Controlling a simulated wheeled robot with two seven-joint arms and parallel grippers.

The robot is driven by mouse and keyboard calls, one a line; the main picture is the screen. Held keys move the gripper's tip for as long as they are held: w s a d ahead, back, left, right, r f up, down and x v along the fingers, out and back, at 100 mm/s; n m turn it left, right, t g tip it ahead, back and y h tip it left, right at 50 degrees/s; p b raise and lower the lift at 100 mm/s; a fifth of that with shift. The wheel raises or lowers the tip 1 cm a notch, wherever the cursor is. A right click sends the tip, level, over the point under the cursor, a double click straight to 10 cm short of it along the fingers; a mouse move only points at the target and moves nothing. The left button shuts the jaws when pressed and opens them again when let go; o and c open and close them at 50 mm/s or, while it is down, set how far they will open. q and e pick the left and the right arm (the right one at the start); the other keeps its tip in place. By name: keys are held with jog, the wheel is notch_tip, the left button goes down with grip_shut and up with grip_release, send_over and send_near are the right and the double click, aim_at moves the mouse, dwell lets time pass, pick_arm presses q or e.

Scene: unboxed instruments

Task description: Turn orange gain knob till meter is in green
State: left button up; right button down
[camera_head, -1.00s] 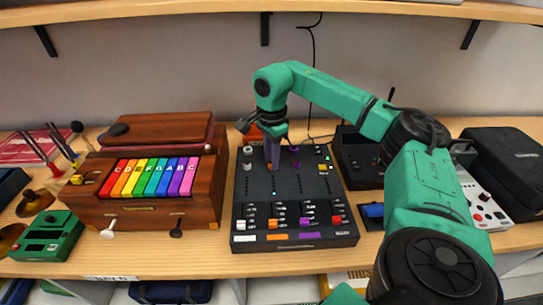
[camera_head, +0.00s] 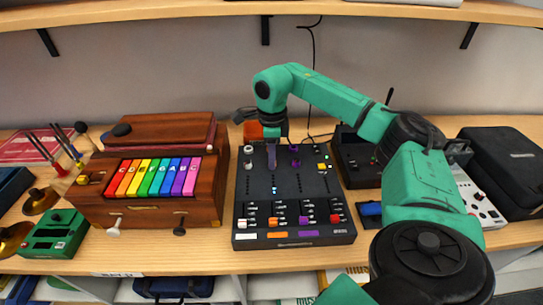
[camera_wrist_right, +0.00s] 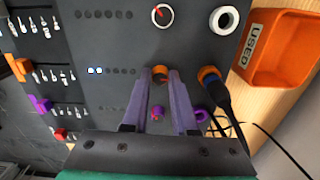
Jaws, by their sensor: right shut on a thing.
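The black mixer (camera_head: 291,208) lies on the wooden table in the middle of the head view. My right gripper (camera_head: 271,164) reaches down over its upper left part. In the right wrist view the orange gain knob (camera_wrist_right: 159,72) sits between the purple fingertips of this gripper (camera_wrist_right: 160,76), which are shut on it. The knob is partly covered by the fingers. Beside it, the orange column's meter (camera_wrist_right: 108,71) is a row of small lamps. Two lamps at its end away from the knob glow bluish white; the others look dark. My left gripper is not in view.
A white knob (camera_wrist_right: 162,15) and a purple knob (camera_wrist_right: 157,113) flank the gripper closely. A black cable plug (camera_wrist_right: 215,85) stands in the orange-ringed socket. An orange bin (camera_wrist_right: 281,45) is behind the mixer. A wooden box with coloured keys (camera_head: 151,177) stands to the left.

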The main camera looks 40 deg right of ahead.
jog(key=shift+s+f, duration=0.1)
jog(key=c, duration=0.7)
grip_release()
jog(key=shift+d, duration=0.1)
notch_tip(320, 180, up, 8)
jog(key=shift+f+b, duration=0.2)
jog(key=shift+b, duration=0.3)
